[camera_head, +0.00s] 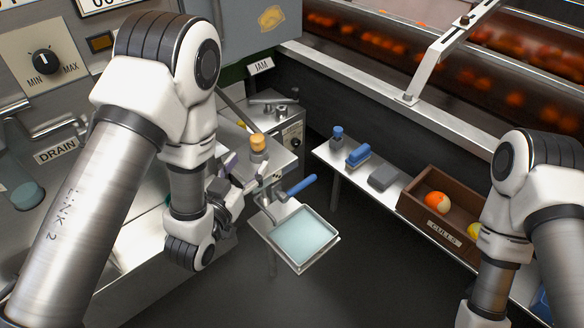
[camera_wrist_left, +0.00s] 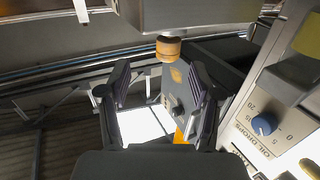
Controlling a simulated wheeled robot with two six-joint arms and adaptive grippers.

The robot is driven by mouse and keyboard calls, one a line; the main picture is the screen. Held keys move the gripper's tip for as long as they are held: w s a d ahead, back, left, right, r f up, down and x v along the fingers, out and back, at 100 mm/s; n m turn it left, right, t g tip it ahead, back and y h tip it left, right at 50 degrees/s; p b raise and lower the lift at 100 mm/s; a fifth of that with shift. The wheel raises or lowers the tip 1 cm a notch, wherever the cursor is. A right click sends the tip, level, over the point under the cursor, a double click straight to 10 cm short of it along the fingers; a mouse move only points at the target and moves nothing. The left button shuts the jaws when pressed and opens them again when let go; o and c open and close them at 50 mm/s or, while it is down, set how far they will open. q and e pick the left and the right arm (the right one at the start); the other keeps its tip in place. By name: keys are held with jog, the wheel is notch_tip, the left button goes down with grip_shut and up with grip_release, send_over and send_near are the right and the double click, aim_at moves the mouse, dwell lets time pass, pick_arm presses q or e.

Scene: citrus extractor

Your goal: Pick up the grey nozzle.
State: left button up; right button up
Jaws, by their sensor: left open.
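I cannot single out the grey nozzle with certainty. Small grey metal parts (camera_head: 274,106) lie on the steel unit below the JAM sign, and none can be told as the nozzle. My left gripper (camera_head: 246,178) is open beside that unit's near end, just below an orange-capped part (camera_head: 258,142). In the left wrist view the open fingers (camera_wrist_left: 157,84) stand apart. The orange cap (camera_wrist_left: 168,48) shows beyond them near the top, with a dark grey surface below it. I see nothing held between the fingers. My right arm is at the right edge, its gripper out of frame.
A square tray (camera_head: 333,262) with pale liquid sits below the blue handle (camera_head: 300,184). A narrow shelf (camera_head: 333,158) holds a blue bottle (camera_head: 337,137), a blue brush (camera_head: 358,155) and a grey block (camera_head: 383,178). A wooden CULLS box (camera_head: 410,208) holds fruit.

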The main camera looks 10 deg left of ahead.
aim_at(254, 146)
pick_arm(q)
jog(key=shift+w+a+r, duration=0.1)
jog(key=shift+w+a, duration=0.35)
jog(key=shift+w, duration=0.3)
jog(key=w, duration=0.3)
jog(key=w+d+b, duration=0.1)
jog(key=w, duration=0.2)
jog(key=shift+w+d, duration=0.15)
jog(key=shift+w, duration=0.2)
grip_shut()
